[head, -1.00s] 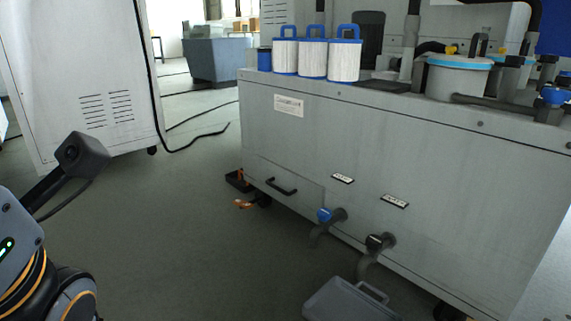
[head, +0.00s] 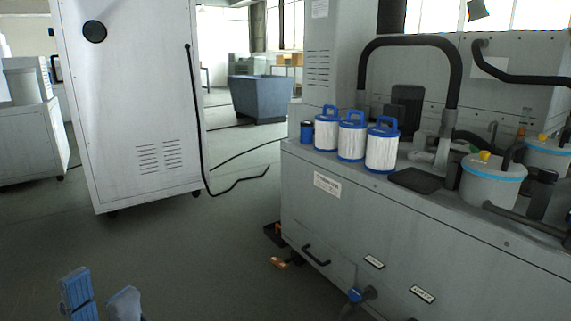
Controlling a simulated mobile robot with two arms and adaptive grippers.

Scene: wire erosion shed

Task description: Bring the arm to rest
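My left gripper (head: 101,291) shows at the bottom left of the head view. Its two blue-grey fingertips point up and stand apart, with only floor visible between them. The rest of the gripper and its arm are cut off by the bottom edge. It is over open floor, well clear of the grey tank unit (head: 420,250). My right gripper is not in view.
White filter cartridges with blue handles (head: 351,137) stand on the tank's top, beside a black pad (head: 416,181) and a grey canister (head: 492,183). A white cabinet (head: 130,110) stands at left, with a black cable (head: 237,188) on the floor. Floor between is free.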

